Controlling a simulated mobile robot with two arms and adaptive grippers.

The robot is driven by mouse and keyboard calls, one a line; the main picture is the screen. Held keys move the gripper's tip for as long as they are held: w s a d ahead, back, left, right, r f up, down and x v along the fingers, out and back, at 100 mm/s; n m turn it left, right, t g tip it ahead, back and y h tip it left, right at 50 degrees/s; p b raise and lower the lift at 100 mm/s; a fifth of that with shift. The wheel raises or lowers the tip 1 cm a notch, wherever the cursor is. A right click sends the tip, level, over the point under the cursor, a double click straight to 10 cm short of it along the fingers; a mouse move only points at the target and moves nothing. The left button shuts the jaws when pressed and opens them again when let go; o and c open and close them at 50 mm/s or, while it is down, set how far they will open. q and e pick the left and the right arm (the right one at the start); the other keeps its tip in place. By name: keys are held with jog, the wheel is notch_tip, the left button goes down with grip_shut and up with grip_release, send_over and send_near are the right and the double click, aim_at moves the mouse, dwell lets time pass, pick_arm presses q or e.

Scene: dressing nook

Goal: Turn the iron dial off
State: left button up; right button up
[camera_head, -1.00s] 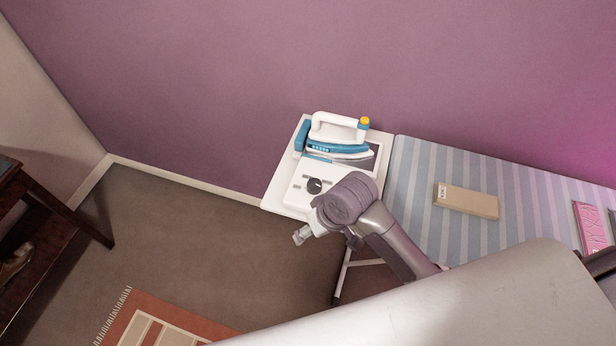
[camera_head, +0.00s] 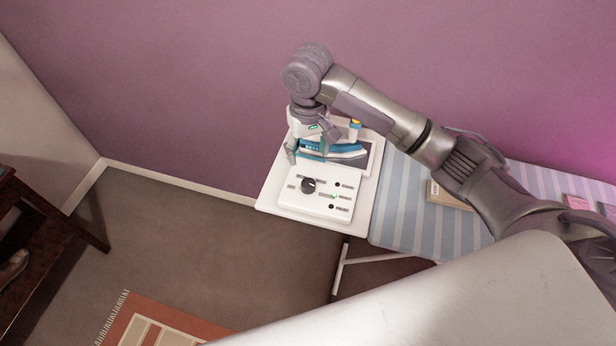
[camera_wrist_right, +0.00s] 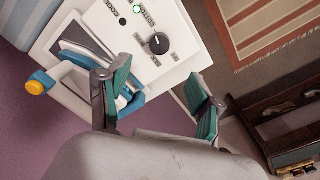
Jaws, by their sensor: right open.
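The iron dial (camera_head: 308,186) is a round black knob on the white control panel (camera_head: 322,205) in front of the iron. In the right wrist view the dial (camera_wrist_right: 158,43) shows beyond the fingertips, with a white mark on it. The blue and white iron (camera_head: 345,151) rests at the back of the white station, partly hidden by my right gripper. My right gripper (camera_head: 308,152) is open and empty, pointing down over the iron's left end, behind the dial and apart from it. It also shows in the right wrist view (camera_wrist_right: 158,92). My left gripper is not in view.
The striped ironing board (camera_head: 398,215) adjoins the station on the right, with a beige box (camera_head: 440,193) partly behind my arm. The purple wall is close behind. A dark wooden rack (camera_head: 50,215) stands far left. Floor before the station is clear, with a rug (camera_head: 150,322).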

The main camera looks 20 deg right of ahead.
aim_at(309, 183)
notch_tip(309, 183, down, 12)
jog(key=shift+r+p, duration=0.1)
jog(key=shift+p, duration=0.75)
jog(key=c, duration=1.1)
jog(key=shift+c, duration=0.2)
